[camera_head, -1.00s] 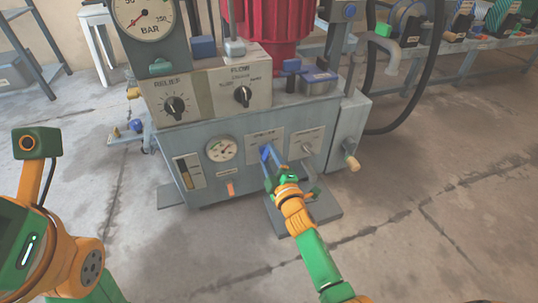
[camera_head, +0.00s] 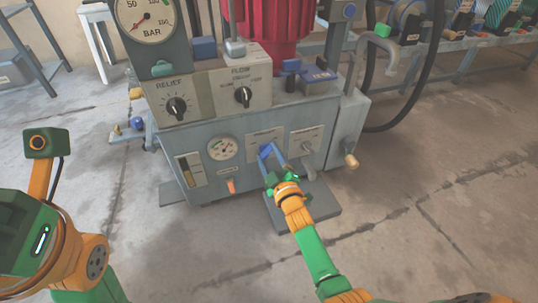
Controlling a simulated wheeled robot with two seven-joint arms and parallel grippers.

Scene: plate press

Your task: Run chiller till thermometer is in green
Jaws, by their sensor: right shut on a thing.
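The thermometer is likely the round white dial (camera_head: 223,148) on the grey front panel of the machine; it has small coloured marks, but its needle is too small to read. To its right, a light plate with unreadable lettering carries a blue handle (camera_head: 265,150). My right gripper (camera_head: 270,164) is at this handle, its fingers reaching up to it from below and shut on it. The fingers partly cover the handle. My left arm (camera_head: 70,255) stands at the left edge, away from the machine; its gripper does not show.
A second plate with a grey lever (camera_head: 308,148) is just right of the blue handle. Above are RELIEF (camera_head: 176,108) and FLOW (camera_head: 243,97) knobs and a BAR gauge (camera_head: 146,18). A wooden-tipped handle (camera_head: 351,160) sticks out at right. The floor in front is mostly clear.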

